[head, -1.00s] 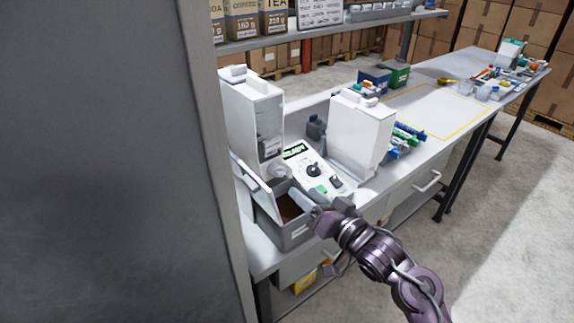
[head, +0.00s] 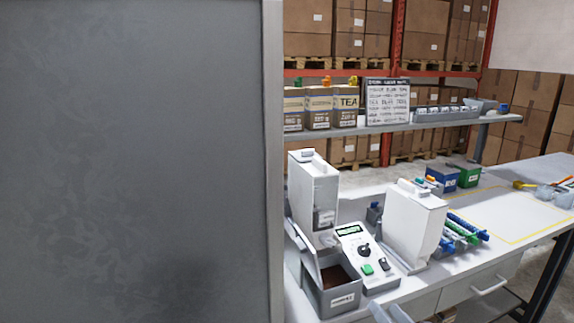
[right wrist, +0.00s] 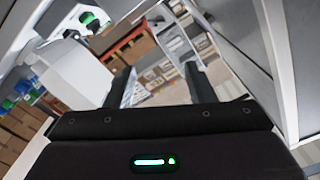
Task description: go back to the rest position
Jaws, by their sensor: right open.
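My right gripper (head: 390,313) shows only as a small grey piece at the bottom edge of the head view, in front of the bench, just right of the grey bin. In the right wrist view its two dark fingers (right wrist: 160,78) stand apart with nothing between them, so it is open and empty. My left gripper is not in view.
A lidded grey bin (head: 342,303) with brown contents stands open on the bench. Beside it are a control box (head: 364,255) and white dispensers (head: 313,195) (head: 413,228). A large grey panel (head: 130,160) fills the left. A shelf (head: 440,125) runs behind.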

